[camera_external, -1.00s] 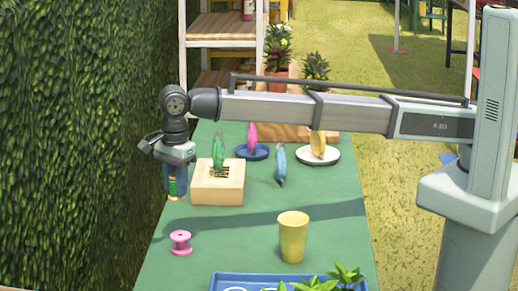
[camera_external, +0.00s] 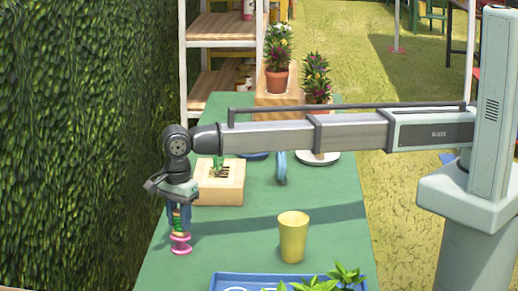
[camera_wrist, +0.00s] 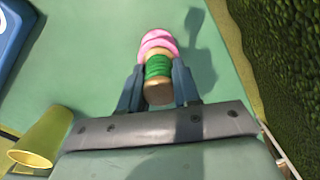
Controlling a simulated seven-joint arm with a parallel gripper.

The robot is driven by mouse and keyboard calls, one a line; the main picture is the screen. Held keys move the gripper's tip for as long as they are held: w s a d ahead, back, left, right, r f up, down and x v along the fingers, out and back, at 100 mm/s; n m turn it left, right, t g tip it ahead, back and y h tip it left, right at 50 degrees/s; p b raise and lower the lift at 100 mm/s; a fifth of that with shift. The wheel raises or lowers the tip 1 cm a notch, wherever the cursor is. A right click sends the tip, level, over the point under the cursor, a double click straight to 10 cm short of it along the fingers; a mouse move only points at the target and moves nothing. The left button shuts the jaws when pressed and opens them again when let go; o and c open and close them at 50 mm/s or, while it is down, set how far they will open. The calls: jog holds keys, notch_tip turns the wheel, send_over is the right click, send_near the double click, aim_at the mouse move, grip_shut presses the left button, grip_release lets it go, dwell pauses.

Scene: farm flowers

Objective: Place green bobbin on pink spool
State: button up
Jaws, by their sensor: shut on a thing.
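The green bobbin (camera_external: 177,219), with tan ends, is between the fingers of my gripper (camera_external: 179,222), which is shut on it. In the wrist view the bobbin (camera_wrist: 158,68) shows upright between the two dark fingers of my gripper (camera_wrist: 159,88). The pink spool (camera_external: 181,247) stands on the green table at the front left. The bobbin is directly above the spool in the external view. In the wrist view the spool (camera_wrist: 158,42) shows just beyond the bobbin. I cannot tell whether the two touch.
A yellow cup (camera_external: 293,238) stands to the right on the green table (camera_external: 235,235). A wooden block (camera_external: 220,190) with slots is behind. A blue tray (camera_external: 225,281) is at the front. A hedge (camera_external: 80,140) runs along the left.

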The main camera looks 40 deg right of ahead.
jog(key=shift+f, duration=0.3)
jog(key=o, duration=1)
jog(key=shift+r, duration=0.1)
notch_tip(320, 180, up, 12)
jog(key=shift+s+r, duration=0.1)
jog(key=shift+s, duration=0.05)
dwell(0.4)
